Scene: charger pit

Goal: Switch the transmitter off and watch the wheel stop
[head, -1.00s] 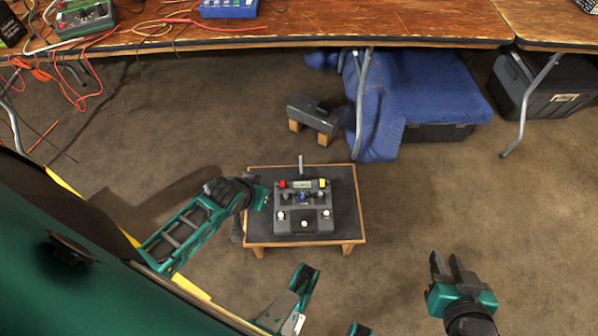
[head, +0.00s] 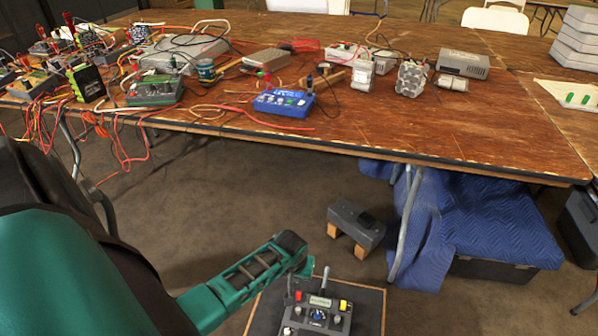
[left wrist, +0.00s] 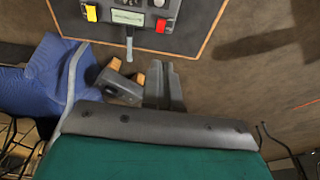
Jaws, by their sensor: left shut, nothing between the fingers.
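The transmitter (head: 318,314) is a dark grey box with a red button, a yellow button, a small display, a blue-topped control and a short upright antenna. It sits on a low wooden-edged stand (head: 372,300); its near part is cut off in the head view. It also shows inverted at the top of the left wrist view (left wrist: 128,17). My left gripper (head: 289,298) is shut and empty near the transmitter's left side; whether it touches cannot be told. Its shut fingers (left wrist: 163,82) show in the left wrist view. My right gripper is out of view. I cannot make out a wheel.
A grey device (head: 357,223) stands on wooden blocks on the floor behind the stand. A blue quilted cover (head: 500,225) drapes a case at right. A long wooden table (head: 400,130) crosses behind, crowded with electronics and wires, including a blue box (head: 284,102).

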